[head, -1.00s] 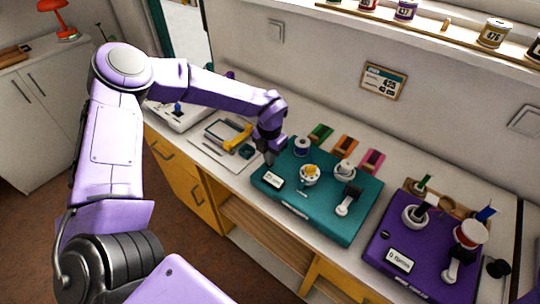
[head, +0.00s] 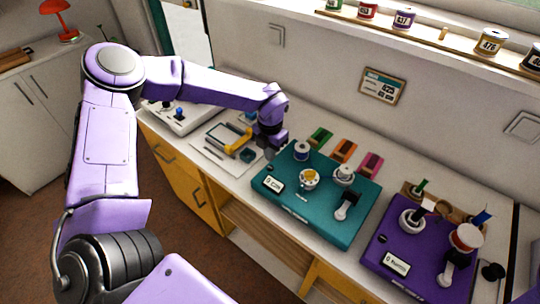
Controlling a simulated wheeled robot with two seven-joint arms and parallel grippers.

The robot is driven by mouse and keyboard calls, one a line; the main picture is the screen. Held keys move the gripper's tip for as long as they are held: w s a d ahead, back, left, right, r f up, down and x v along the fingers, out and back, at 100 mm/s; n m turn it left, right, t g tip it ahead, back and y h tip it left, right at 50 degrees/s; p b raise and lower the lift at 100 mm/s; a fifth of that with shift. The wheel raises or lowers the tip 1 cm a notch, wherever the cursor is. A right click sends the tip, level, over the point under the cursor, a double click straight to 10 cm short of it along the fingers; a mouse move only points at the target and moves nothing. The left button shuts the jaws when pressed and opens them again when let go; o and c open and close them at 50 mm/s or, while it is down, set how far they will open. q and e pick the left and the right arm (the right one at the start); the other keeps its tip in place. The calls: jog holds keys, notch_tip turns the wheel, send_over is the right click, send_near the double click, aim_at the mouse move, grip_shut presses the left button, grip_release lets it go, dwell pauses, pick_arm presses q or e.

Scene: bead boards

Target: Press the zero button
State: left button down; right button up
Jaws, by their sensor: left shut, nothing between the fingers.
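A teal board (head: 335,223) lies on the bench with a small white readout (head: 273,185) near its left corner. A white dish with yellow content (head: 309,179), a spool (head: 302,151), a white knob-like part (head: 344,174) and a black-and-white lever part (head: 347,206) stand on it. I cannot make out which part is the zero button. My left gripper (head: 270,152) is shut and empty, pointing down by the teal board's back left corner; its fingertips are small and dark, and I cannot tell whether they touch anything. My right gripper is out of view.
A purple board (head: 412,284) with a similar readout, cups and a spool lies to the right. A paper with a yellow-handled tool (head: 238,142) lies left of the gripper. A white device (head: 180,118) stands farther left.

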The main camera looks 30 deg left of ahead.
aim_at(271, 168)
pick_arm(q)
notch_tip(271, 168, up, 9)
jog(key=b, duration=0.1)
jog(key=shift+b, duration=0.35)
